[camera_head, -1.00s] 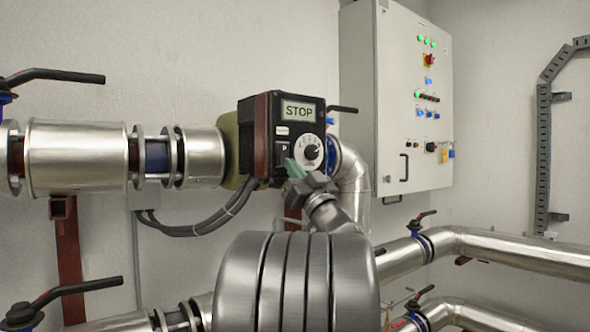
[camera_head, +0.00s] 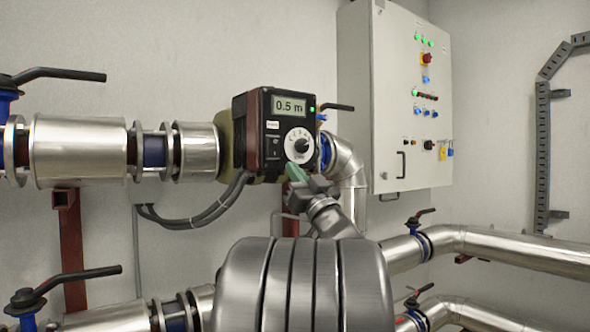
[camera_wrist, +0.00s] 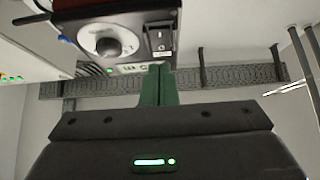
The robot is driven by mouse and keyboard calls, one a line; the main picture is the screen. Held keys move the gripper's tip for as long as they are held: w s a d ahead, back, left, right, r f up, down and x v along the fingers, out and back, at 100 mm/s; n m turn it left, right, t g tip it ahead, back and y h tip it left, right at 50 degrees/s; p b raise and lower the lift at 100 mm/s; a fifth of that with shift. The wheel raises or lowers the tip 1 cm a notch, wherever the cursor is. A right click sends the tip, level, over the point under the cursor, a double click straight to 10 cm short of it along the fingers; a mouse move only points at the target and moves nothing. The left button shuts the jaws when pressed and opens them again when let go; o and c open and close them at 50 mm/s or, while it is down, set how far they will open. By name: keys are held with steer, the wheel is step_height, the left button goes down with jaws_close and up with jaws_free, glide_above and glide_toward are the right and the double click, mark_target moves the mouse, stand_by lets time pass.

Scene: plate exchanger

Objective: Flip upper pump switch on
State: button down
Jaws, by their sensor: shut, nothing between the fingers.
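The upper pump's black control box (camera_head: 282,132) sits on the upper pipe in the head view. Its display (camera_head: 289,106) reads "0.5 m" and a small green light shows at its right edge. The rocker switch (camera_head: 273,148) is left of the white dial (camera_head: 300,145). In the wrist view the switch (camera_wrist: 161,41) and the dial (camera_wrist: 112,43) show near the top. My gripper (camera_head: 294,173) has green fingertips, shut and empty, just below the box's lower edge. In the wrist view the fingertips (camera_wrist: 158,70) appear just below the switch, apart from it.
A grey electrical cabinet (camera_head: 400,100) with lit lamps hangs on the wall at right. Black cables (camera_head: 205,216) loop below the pump. Silver pipes with lever valves run left (camera_head: 78,150) and lower right (camera_head: 500,245). The wall between the cabinet and right-hand cable tray is clear.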

steer(key=s+d+f+b, duration=0.1)
steer(key=s+d+f, duration=0.1)
steer(key=f, duration=0.4)
steer(key=shift+s+d+b, duration=0.2)
steer(key=shift+s+b, duration=0.1)
steer(key=shift+s, duration=0.5)
